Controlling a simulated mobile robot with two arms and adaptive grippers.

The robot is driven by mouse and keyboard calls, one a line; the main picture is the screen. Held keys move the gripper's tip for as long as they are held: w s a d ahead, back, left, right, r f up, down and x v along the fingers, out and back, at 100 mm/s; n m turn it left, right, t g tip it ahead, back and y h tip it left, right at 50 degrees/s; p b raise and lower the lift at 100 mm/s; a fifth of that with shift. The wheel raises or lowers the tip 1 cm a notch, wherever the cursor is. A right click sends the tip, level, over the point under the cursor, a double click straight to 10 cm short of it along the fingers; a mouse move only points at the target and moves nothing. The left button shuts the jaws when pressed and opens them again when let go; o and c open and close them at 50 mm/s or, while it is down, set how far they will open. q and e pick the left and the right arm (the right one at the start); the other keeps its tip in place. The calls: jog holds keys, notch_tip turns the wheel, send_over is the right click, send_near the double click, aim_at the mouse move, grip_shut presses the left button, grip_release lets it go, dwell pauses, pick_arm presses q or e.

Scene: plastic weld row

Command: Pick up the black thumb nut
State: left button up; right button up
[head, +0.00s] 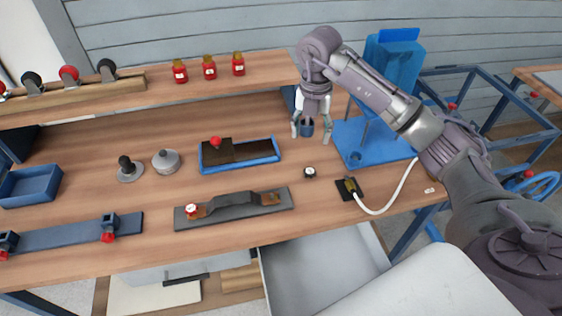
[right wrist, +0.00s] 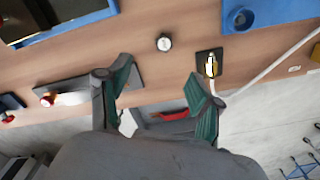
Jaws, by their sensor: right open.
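A small round black piece with a pale top, which looks like the black thumb nut (head: 309,172), lies on the wooden bench. It also shows in the right wrist view (right wrist: 164,43), above and beyond the fingertips. My right gripper (head: 311,131) is open, above the bench and behind the nut in the head view. In the right wrist view its two green-padded fingers (right wrist: 160,88) stand wide apart with nothing held between them. My left gripper is out of view.
A blue stand (head: 349,142) and a black plate with a white cable (head: 349,188) are right of the nut. A blue-rimmed tray (head: 240,161) and a grey plate with a raised bar (head: 235,209) are left. An open drawer (head: 317,268) lies below the bench edge.

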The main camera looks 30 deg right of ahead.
send_over(310, 169)
jog(key=s, duration=0.1)
jog(key=f, duration=0.6)
jog(key=shift+s+a+f+p, duration=0.1)
jog(key=shift+a+f+p, duration=0.1)
jog(key=shift+f+p, duration=0.2)
notch_tip(310, 169, down, 3)
jog(key=shift+a+p, duration=0.1)
jog(key=shift+p, duration=0.25)
jog(key=f, duration=0.3)
jog(key=shift+w+f+p, duration=0.2)
jog(key=shift+w+p, duration=0.1)
jog(key=shift+f, duration=0.15)
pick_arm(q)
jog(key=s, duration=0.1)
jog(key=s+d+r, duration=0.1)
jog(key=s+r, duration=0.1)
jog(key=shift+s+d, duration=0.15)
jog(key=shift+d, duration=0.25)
pick_arm(e)
jog(key=c, duration=1)
